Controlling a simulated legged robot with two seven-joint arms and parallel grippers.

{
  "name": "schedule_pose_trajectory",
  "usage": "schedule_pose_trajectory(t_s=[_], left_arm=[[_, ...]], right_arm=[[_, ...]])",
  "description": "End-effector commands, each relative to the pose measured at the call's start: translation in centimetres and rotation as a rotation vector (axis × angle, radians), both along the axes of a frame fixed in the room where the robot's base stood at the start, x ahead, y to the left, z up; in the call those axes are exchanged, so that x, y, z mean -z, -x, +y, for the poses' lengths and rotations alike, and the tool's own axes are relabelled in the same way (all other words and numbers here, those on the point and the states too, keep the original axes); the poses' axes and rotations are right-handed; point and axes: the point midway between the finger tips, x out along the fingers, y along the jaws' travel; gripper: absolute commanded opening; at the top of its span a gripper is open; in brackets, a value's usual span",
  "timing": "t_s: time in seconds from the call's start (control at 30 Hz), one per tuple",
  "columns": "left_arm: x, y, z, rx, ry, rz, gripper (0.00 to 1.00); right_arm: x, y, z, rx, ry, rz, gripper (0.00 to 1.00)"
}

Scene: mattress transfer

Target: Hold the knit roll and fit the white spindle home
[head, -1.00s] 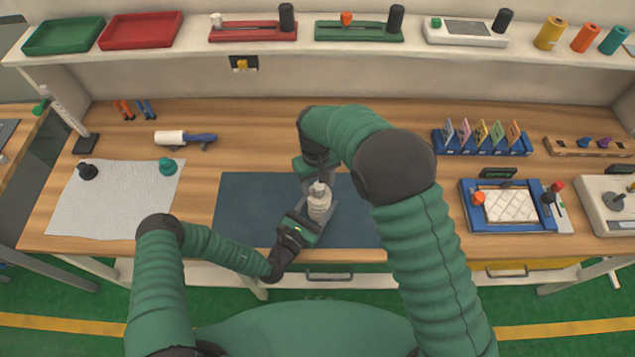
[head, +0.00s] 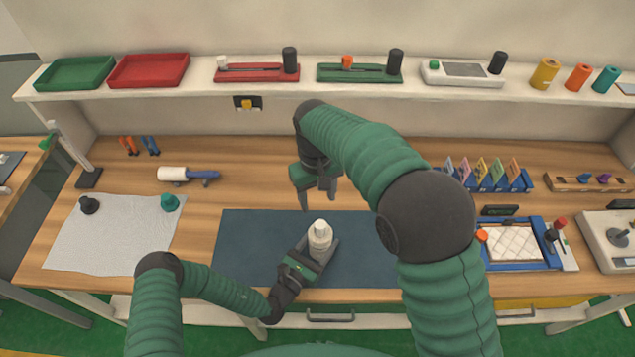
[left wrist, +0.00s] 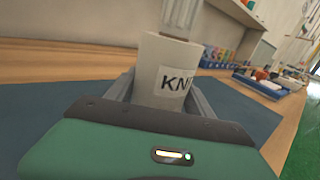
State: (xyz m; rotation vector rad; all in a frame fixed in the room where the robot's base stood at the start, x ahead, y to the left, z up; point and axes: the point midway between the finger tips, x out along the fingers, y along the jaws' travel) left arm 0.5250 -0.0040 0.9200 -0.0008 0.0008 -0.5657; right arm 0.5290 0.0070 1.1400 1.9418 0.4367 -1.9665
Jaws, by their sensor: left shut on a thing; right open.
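The knit roll (head: 320,244) is a cream cylinder standing about upright over the blue mat, and its label shows "KN" in the left wrist view (left wrist: 157,75). My left gripper (head: 314,252) is shut around its lower part. The white spindle (head: 320,226) sticks up from the top of the roll, and a narrower pale piece also shows above the roll in the left wrist view (left wrist: 178,18). How deep it sits is hidden. My right gripper (head: 318,200) is open and empty, behind and above the spindle, apart from it, fingers pointing down.
The blue mat (head: 250,240) is clear around the roll. On the left lie a pale cloth (head: 110,235) with two knobs and a blue-handled roller (head: 185,174). On the right are a card rack (head: 490,180) and a blue tray (head: 490,258). A shelf (head: 205,92) runs along the back.

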Motion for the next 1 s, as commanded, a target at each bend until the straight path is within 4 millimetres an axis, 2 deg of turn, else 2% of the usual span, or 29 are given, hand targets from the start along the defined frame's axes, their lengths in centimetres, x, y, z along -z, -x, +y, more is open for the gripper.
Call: schedule_pose_trajectory(t_s=[0.03,0.2,0.23,0.57,0.67,1.0], left_arm=[[0.0,0.0,0.0,-0.001,0.000,0.000,0.62],[0.0,0.0,0.0,0.000,0.000,0.000,0.85],[0.0,0.0,0.0,0.000,0.000,0.000,0.86],[0.0,0.3,0.2,-0.001,-0.001,0.001,0.86],[0.0,1.4,1.0,-0.001,0.000,0.001,0.86],[0.1,8.3,5.5,-0.002,0.001,0.003,0.86]], right_arm=[[0.0,0.0,0.0,0.000,0.000,0.000,0.55],[0.0,0.0,0.0,0.000,0.000,0.000,0.55],[0.0,0.0,0.0,0.000,0.000,0.000,0.55],[0.0,0.0,0.0,0.000,0.000,0.000,0.55],[0.0,0.0,0.0,0.000,0.000,0.000,0.55],[0.0,0.0,0.0,0.000,0.000,0.000,0.55]])
